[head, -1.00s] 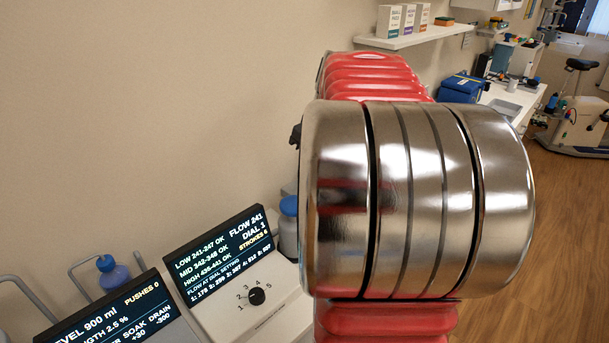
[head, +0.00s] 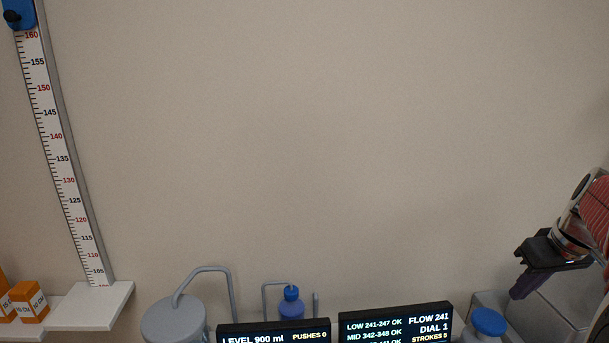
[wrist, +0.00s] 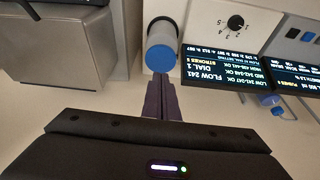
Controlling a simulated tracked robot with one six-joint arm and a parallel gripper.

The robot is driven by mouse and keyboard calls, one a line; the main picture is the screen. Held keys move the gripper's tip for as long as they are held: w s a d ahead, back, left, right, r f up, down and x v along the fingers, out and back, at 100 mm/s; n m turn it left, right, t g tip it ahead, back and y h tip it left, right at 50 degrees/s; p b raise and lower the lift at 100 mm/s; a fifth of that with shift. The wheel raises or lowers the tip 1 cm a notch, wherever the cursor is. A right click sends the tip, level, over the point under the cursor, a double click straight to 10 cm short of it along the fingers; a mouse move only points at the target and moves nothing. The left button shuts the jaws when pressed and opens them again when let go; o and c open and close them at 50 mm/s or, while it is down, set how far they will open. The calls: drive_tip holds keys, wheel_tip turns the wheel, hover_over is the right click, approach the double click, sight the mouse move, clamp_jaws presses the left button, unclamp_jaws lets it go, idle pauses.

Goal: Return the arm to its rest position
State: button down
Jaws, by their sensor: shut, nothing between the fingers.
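My gripper (head: 522,286) is at the right edge of the head view, with its dark purple fingers pointing down and to the left. It is in front of the wall, above the worktop equipment. In the wrist view, the two purple fingers (wrist: 163,98) lie together, shut and empty. Their tips appear close to a blue-capped container (wrist: 162,52), but I cannot tell the gap. Part of my red and metal arm (head: 596,205) shows at the head view's right edge; the rest is out of frame.
A flow display (head: 396,322) reads DIAL 1, and a level display (head: 273,334) stands left of it. The wrist view shows a dial (wrist: 236,22) and a grey box (wrist: 62,50). A height scale (head: 66,170) and orange boxes (head: 28,302) are at left. The wall (head: 320,150) is bare.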

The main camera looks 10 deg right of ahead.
drive_tip(key=s+a+f, duration=0.1)
drive_tip(key=s+a, duration=0.2)
drive_tip(key=a, duration=0.8)
drive_tip(key=s+a+f+t, duration=0.1)
drive_tip(key=s+a, duration=0.2)
drive_tip(key=a, duration=0.9)
drive_tip(key=s+a+f, duration=0.2)
drive_tip(key=s+a, duration=0.1)
drive_tip(key=a, duration=0.8)
drive_tip(key=shift+s+a+n+t, duration=0.25)
drive_tip(key=shift+s+n+t, duration=0.05)
drive_tip(key=shift+n+t, duration=0.1)
drive_tip(key=shift+d, duration=0.1)
